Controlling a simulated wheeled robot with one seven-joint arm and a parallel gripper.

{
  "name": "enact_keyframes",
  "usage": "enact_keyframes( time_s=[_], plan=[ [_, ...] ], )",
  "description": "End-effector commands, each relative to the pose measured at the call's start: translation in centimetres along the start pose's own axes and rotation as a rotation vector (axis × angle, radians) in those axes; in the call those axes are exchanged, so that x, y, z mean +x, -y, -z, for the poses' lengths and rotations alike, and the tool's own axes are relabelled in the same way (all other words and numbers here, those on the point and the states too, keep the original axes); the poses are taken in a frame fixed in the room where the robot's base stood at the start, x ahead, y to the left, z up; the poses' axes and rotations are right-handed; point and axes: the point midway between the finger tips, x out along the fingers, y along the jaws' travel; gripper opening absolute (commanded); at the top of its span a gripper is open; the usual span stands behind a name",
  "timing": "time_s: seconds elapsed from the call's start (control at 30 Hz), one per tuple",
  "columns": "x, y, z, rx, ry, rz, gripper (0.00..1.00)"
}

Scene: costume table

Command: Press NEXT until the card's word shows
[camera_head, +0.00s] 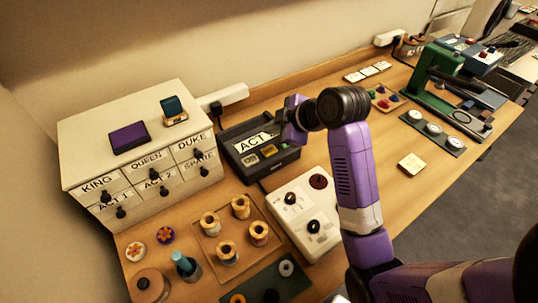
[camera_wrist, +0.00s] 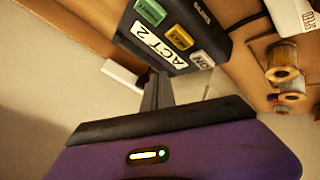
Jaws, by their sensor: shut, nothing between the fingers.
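The dark display box (camera_head: 233,133) stands right of the white drawer cabinet. Its white window reads ACT in the head view, with the rest hidden by my gripper (camera_head: 287,122). In the wrist view the window (camera_wrist: 158,47) reads ACT 2. Beside it are a green button (camera_wrist: 150,12), a yellow button (camera_wrist: 180,37) and a white button (camera_wrist: 202,60); their lettering is too small to read surely. My gripper is shut and empty, its fingertips (camera_wrist: 157,78) beside the box's window end. Contact cannot be told. A small cream card (camera_head: 411,162) lies right of my arm, its writing unreadable.
The cabinet (camera_head: 125,124) has drawers labelled KING, QUEEN, DUKE, ACT 1, ACT 2 and SPARE. A white knobbed box (camera_head: 293,226) and a tray of spools (camera_head: 209,250) stand in front. A green press (camera_head: 438,85) is at the right. Bare table surrounds the cream card.

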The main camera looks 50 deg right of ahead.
Motion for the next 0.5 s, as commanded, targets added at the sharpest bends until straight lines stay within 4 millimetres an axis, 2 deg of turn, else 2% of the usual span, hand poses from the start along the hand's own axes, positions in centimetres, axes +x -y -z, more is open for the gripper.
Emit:
enact_keyframes(
  time_s=[0.03,0.17,0.5],
  plan=[
    [1.0,0.7,-0.8,0.001,0.000,0.000,0.00],
    [2.2,1.6,-1.6,0.000,0.000,0.000,0.00],
    [3.5,2.5,-2.5,0.001,0.000,0.001,0.00]
  ],
)
